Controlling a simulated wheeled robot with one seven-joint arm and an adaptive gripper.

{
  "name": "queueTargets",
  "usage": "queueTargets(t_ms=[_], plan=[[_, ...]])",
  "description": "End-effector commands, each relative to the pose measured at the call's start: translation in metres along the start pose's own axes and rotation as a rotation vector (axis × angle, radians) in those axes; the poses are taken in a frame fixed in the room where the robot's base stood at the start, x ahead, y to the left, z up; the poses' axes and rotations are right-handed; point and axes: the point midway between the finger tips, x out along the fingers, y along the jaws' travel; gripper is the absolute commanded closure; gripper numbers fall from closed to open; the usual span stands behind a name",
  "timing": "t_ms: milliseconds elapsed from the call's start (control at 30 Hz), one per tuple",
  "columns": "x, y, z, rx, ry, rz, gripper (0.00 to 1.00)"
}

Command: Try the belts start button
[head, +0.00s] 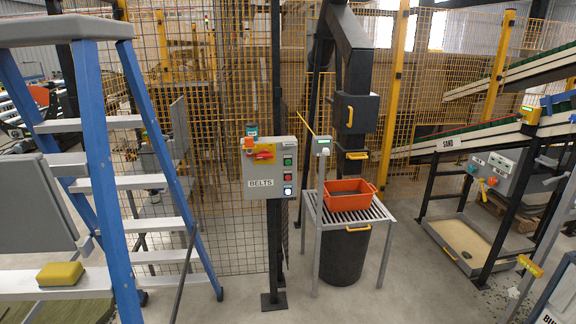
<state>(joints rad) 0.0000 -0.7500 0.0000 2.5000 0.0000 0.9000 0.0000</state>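A grey control box labelled BELTS (257,177) is mounted on a black post in the middle of the head view. On its right side is a column of round buttons, including a green one (288,161) and a bright whitish one at the bottom (288,191). Their small markings are too small to read. A red rotary handle on a yellow plate (263,154) sits at the upper left of the box. An orange item (248,143) is beside it at the box's edge. My gripper is not in view.
A blue stepladder (105,170) stands at the left, with a yellow sponge-like block (60,274) near it. Right of the post, an orange crate (349,196) sits on a slatted stand. A sand tray (466,240) lies further right. Yellow mesh fencing (230,220) is behind; some front floor is clear.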

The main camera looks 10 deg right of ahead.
Motion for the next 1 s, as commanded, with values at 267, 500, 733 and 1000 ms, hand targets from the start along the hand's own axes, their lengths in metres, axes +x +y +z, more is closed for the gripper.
queueTargets(t_ms=[267, 500, 733, 1000], plan=[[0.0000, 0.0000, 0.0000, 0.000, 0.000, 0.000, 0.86], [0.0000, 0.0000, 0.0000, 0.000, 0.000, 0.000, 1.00], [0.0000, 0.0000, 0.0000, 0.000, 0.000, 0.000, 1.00], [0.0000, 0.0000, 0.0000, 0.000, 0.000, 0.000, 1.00]])
